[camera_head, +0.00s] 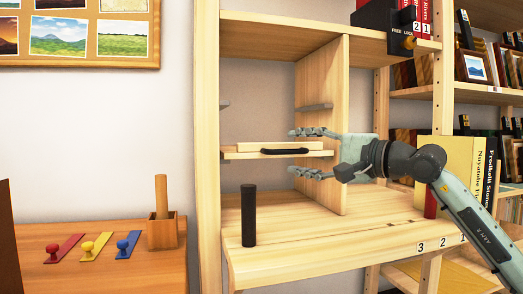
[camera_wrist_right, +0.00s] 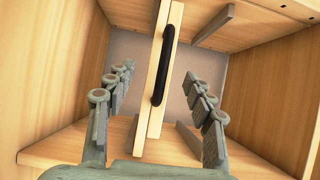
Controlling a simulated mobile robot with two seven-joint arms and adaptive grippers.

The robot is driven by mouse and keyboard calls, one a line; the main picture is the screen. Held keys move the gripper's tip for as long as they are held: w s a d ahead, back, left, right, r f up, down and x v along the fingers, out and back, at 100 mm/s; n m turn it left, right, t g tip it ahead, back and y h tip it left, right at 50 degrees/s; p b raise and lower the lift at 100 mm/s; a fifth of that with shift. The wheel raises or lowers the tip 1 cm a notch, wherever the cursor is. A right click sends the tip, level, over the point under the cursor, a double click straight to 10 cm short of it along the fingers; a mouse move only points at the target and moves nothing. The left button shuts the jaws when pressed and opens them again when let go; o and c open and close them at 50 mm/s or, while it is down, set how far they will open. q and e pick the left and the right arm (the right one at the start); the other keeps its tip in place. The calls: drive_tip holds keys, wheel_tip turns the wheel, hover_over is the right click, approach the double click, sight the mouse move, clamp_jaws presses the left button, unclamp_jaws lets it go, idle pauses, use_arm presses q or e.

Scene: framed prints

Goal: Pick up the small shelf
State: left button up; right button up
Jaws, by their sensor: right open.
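The small shelf (camera_head: 240,155) is a pale wooden board with a black handle (camera_head: 285,151) on its front. It sits level inside the wooden cabinet, left of the upright divider (camera_head: 333,110). My right gripper (camera_head: 294,152) reaches in from the right, open, one finger above the shelf's height and one below. In the right wrist view the small shelf (camera_wrist_right: 165,40) runs upright through the picture, its handle (camera_wrist_right: 164,65) between the spread fingers of my right gripper (camera_wrist_right: 155,75). No contact shows. My left gripper is not in view.
A black cylinder (camera_head: 248,215) stands on the cabinet's lower board (camera_head: 300,225). Grey support strips (camera_head: 314,107) sit on the walls above the shelf. A black book holder (camera_head: 385,22) is on top.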

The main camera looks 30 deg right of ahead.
sight(270, 147)
drive_tip(key=p+x, duration=0.1)
drive_tip(key=x, duration=0.4)
drive_tip(key=shift+w+a, duration=0.1)
drive_tip(key=shift+w, duration=0.3)
drive_tip(key=shift+c, duration=0.5)
clamp_jaws()
drive_tip(key=shift+r, duration=0.15)
